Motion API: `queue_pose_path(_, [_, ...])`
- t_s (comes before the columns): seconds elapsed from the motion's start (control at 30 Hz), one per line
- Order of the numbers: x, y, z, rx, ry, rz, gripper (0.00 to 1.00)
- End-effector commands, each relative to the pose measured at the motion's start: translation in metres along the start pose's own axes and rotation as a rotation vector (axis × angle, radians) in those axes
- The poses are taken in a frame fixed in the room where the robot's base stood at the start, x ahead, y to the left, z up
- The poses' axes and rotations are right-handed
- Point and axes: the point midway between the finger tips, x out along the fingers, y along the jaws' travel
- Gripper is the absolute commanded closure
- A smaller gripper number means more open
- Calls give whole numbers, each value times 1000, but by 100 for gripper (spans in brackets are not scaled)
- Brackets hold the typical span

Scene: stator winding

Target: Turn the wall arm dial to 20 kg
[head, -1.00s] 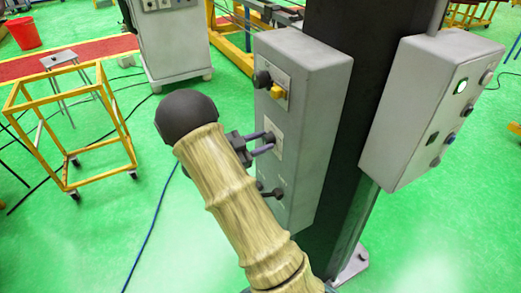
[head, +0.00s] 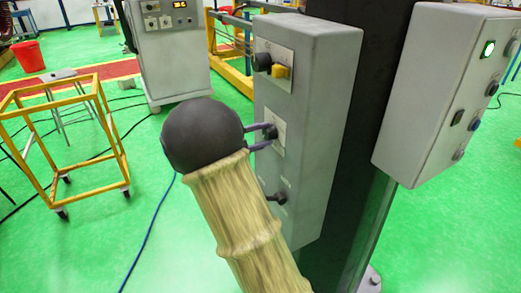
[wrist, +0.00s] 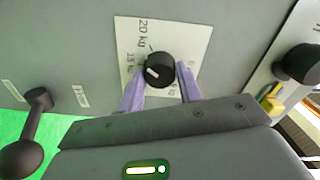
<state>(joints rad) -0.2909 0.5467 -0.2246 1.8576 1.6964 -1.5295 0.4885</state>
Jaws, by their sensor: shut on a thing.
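The dial (wrist: 159,69) is a round black knob with a white pointer mark, on a white plate (wrist: 192,44) in the wrist view. The labels "20 kg" and "15 kg" are readable on the plate; the mark points left and slightly down, towards the 15 kg side. My gripper (wrist: 160,74) has its two purple fingers on either side of the dial, shut on it. In the head view my gripper (head: 271,138) reaches the middle plate of the grey wall box (head: 322,85); my arm hides the gripper body and the dial is not clearly visible.
Above the dial are a black knob (head: 262,61) and a yellow switch (head: 281,71). Below is a black ball-ended lever (head: 276,198), also in the wrist view (wrist: 36,115). A dark column (head: 367,120) and a second button box (head: 440,95) stand to the right.

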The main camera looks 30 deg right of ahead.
Motion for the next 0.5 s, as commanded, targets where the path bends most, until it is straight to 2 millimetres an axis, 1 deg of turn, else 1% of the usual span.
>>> queue_pose_path(0.03, [-1,10,4,45,-3,4,87])
queue_pose_path(0.3, [-1,10,3,276,-2,4,87])
queue_pose_path(0.5, [-1,7,3,400,-2,5,87])
